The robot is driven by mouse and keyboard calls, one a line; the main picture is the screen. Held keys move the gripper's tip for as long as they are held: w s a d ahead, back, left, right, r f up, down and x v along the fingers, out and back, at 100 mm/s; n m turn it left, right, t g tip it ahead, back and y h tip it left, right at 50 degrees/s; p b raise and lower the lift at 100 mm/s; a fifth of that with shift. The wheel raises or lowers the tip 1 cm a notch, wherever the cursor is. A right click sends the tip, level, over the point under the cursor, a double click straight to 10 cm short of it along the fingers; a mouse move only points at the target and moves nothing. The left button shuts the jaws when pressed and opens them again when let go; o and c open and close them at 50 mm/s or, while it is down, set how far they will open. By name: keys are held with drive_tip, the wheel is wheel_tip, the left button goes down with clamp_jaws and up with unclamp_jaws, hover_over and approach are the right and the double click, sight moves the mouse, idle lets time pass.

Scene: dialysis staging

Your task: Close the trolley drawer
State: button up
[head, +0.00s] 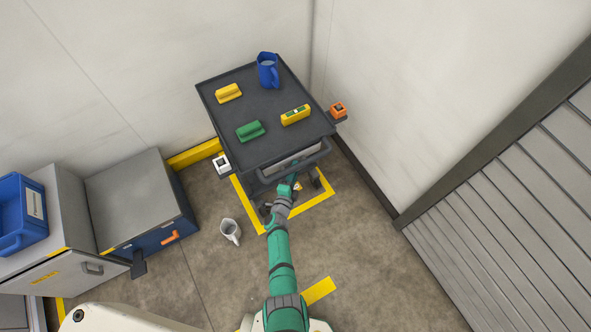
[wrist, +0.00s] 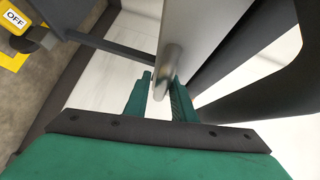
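The dark grey trolley (head: 262,102) stands against the wall corner in the head view. Its light grey drawer front (head: 291,160) shows below the top's near edge, partly hidden by a dark bar. How far out the drawer is, I cannot tell. My gripper (head: 293,183) is low at the trolley's near side. In the wrist view the drawer front (wrist: 205,28) is a grey panel with a rounded metal handle (wrist: 167,68). My gripper (wrist: 162,85) has its green fingers apart on either side of the handle, with a gap showing at the left finger.
On the trolley top are a blue jug (head: 267,71), a yellow block (head: 229,93), a green block (head: 250,131) and a yellow level (head: 295,115). A white mug (head: 230,231) is on the floor. A cabinet (head: 135,195) stands at left, a slatted shutter (head: 510,240) at right.

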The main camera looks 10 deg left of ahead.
drive_tip(key=shift+w+d, duration=0.1)
drive_tip(key=shift+d, duration=0.1)
drive_tip(key=shift+s+d+r, duration=0.1)
drive_tip(key=shift+s, duration=0.15)
drive_tip(key=s+r, duration=0.1)
drive_tip(key=s, duration=0.9)
drive_tip(key=shift+s+a+r, duration=0.15)
drive_tip(key=shift+a+r, duration=0.05)
drive_tip(key=shift+a, duration=0.15)
